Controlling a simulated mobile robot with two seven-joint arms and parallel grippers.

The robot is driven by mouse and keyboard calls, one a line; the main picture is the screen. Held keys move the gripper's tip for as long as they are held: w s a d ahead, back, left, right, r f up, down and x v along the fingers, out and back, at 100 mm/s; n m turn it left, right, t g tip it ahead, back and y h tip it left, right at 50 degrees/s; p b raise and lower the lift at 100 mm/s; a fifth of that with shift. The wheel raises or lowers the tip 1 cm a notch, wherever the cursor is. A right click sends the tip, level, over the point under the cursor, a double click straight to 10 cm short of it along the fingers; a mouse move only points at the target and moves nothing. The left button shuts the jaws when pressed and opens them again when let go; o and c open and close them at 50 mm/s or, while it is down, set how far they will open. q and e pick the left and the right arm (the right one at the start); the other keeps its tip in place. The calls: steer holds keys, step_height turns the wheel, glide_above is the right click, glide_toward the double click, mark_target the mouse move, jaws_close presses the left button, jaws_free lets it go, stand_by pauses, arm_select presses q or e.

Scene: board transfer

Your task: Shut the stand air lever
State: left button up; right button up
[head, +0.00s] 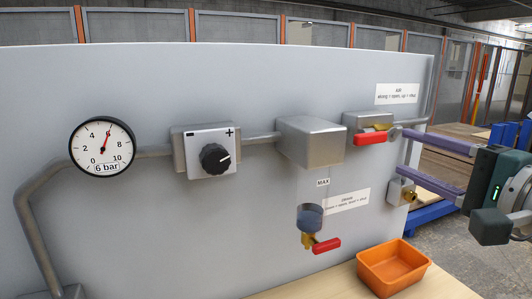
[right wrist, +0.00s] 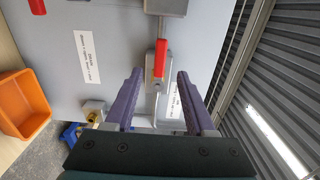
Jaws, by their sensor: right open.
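The stand air lever is a red handle (head: 370,138) on a brass valve at the panel's upper right. It lies along the pipe, pointing left from its pivot. A label (head: 397,93) above it reads along = open, up = shut. My right gripper (head: 402,152) comes in from the right with its purple fingers apart and empty, just right of the lever. In the right wrist view the lever (right wrist: 159,58) shows between and slightly beyond the fingertips (right wrist: 160,74). I see no contact. My left gripper is not in view.
A gauge (head: 101,146) reads about 6 bar, beside a regulator knob (head: 215,158). An orange bin (head: 393,268) stands on the bench.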

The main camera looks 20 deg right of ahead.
mark_target(372, 140)
steer(key=w, duration=0.6)
steer(key=w+a, duration=0.1)
steer(key=w, duration=0.2)
steer(key=shift+w, duration=0.25)
jaws_close()
stand_by(1.2)
